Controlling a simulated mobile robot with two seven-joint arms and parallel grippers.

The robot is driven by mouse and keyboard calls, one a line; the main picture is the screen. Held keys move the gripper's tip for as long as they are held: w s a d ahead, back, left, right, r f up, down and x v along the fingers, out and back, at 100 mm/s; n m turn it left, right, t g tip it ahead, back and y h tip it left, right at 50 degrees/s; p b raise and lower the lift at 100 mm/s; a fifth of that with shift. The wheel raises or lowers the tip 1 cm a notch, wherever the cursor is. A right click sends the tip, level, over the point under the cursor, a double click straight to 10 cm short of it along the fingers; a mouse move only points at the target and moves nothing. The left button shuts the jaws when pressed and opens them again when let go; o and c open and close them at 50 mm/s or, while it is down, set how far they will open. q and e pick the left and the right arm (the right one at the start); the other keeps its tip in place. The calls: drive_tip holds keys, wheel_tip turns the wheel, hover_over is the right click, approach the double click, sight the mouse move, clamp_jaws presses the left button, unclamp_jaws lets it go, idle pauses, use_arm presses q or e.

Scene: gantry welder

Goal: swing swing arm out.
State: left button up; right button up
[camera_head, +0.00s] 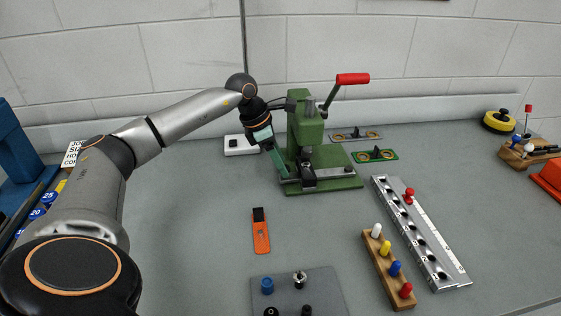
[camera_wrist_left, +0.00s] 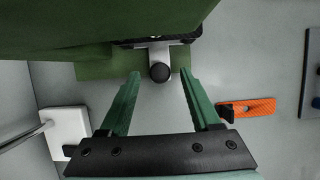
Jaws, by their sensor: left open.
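The green bench machine (camera_head: 306,128) stands on a green base plate near the back of the bench. A silver arm (camera_head: 335,172) with a black part at its left end lies low over the plate; I take it for the swing arm. In the left wrist view, a silver bar (camera_wrist_left: 160,53) ends in a round black knob (camera_wrist_left: 160,73). My left gripper (camera_head: 283,171) is at the left front of the machine, pointing down. Its two green fingers are open, one on either side of the knob in the wrist view, with gaps visible. My right gripper is not in view.
The machine has a raised lever with a red grip (camera_head: 352,79). An orange tool (camera_head: 261,236) lies in front. A wooden peg rack (camera_head: 378,258) and a long metal rail (camera_head: 430,240) lie to the right. A white box (camera_head: 240,145) stands behind my gripper.

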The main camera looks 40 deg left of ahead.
use_arm(q)
drive_tip(key=shift+f, duration=0.2)
clamp_jaws()
idle(0.5)
idle(0.9)
